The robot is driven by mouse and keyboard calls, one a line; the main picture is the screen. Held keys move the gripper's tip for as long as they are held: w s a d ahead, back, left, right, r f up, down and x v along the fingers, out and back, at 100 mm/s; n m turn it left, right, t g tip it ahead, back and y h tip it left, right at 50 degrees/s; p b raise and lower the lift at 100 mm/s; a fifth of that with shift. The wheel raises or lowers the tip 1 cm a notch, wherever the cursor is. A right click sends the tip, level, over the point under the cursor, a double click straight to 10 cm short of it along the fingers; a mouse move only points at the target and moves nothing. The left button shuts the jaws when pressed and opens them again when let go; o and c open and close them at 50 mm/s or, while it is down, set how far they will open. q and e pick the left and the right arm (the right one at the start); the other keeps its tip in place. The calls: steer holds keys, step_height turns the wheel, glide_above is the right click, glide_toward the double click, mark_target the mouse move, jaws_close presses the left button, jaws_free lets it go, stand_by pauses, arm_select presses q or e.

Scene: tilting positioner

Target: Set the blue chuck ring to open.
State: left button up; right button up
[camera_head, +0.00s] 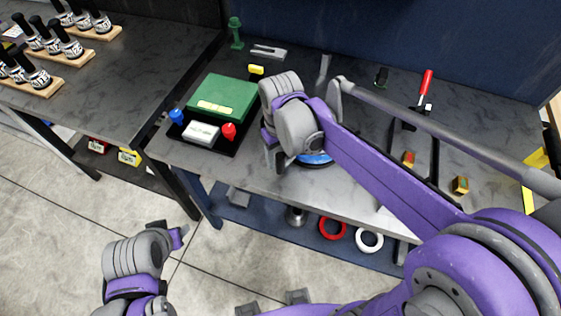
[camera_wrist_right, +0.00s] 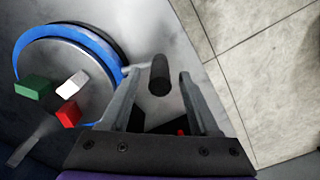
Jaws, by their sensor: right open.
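The blue chuck ring (camera_wrist_right: 106,61) circles a grey disc (camera_wrist_right: 70,58) in the right wrist view. A thin grey rod runs out from the ring to a black handle (camera_wrist_right: 159,76). My right gripper (camera_wrist_right: 160,88) is open, its fingers on either side of the handle; contact cannot be told. Green (camera_wrist_right: 33,87), white (camera_wrist_right: 72,83) and red (camera_wrist_right: 68,113) blocks show at the disc. In the head view the right arm hides most of the chuck; a blue strip of the ring (camera_head: 316,158) shows beneath it. My left gripper (camera_head: 178,236) is low at left, its fingers unclear.
A black tray with a green box (camera_head: 222,98), a blue knob (camera_head: 177,117) and a red knob (camera_head: 229,131) stands left of the chuck. A red-handled clamp (camera_head: 426,84) is at right. Red (camera_head: 332,229) and white (camera_head: 369,240) rings lie on the lower shelf.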

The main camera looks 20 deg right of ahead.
steer(key=shift+f, duration=1.6)
steer(key=shift+c, duration=0.2)
jaws_close()
